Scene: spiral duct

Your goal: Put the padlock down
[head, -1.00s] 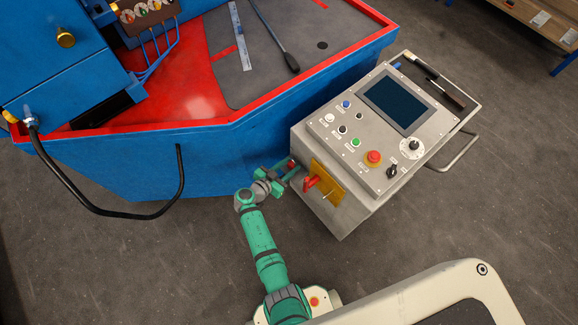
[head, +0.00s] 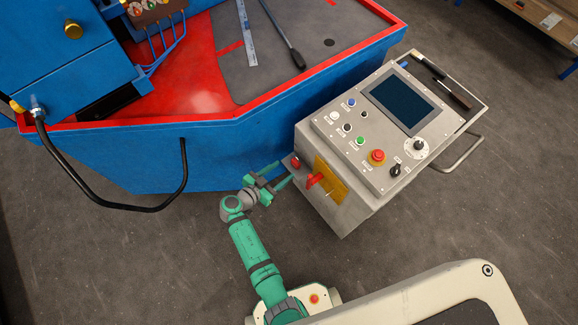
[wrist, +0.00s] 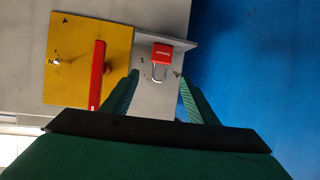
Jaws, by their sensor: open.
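The padlock (wrist: 162,60) has a red body and a metal shackle. In the wrist view it rests on a small grey ledge (wrist: 178,42) beside the yellow plate, its shackle toward me. It shows as a small red spot in the head view (head: 295,162), at the left side of the grey control console. My gripper (head: 282,174) is open and stands back to the left of the padlock. In the wrist view its two green fingers (wrist: 158,82) are apart, with the padlock beyond their tips and nothing between them.
A yellow plate (head: 335,190) with a red handle (head: 315,179) is on the console (head: 350,208) close to the padlock. The blue machine (head: 235,150) stands behind my gripper. Grey floor (head: 170,260) is clear to the left of my arm.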

